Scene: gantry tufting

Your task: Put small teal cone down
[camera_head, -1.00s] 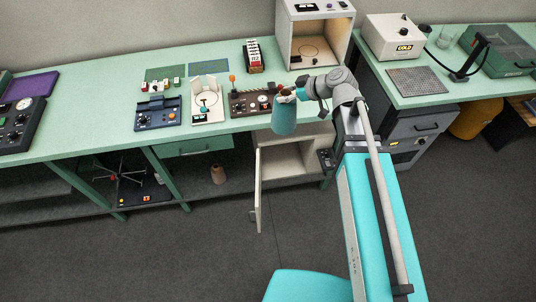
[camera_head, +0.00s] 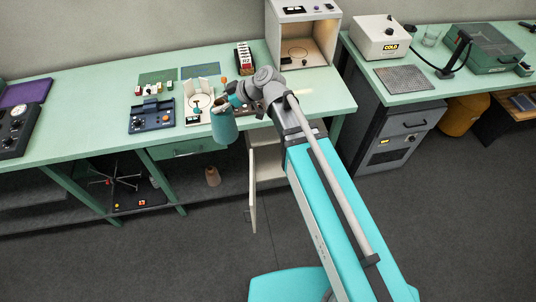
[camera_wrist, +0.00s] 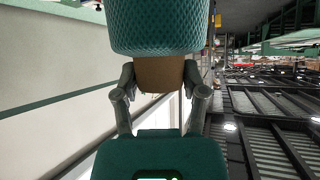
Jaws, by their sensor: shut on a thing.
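The small teal cone (camera_head: 224,126) hangs from my gripper (camera_head: 226,103) in the head view, in front of the green bench's front edge and above the floor. In the wrist view, my gripper's two fingers (camera_wrist: 164,92) are shut on the brown tip below the cone's teal wound body (camera_wrist: 160,28). The ends of the fingers are partly hidden behind the cone.
The green bench (camera_head: 80,138) holds a blue control box (camera_head: 151,118), a white round-dial device (camera_head: 200,98) and an open-fronted white cabinet (camera_head: 303,40). A low cupboard door (camera_head: 252,190) stands open. A tan cone (camera_head: 212,177) stands on the lower shelf.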

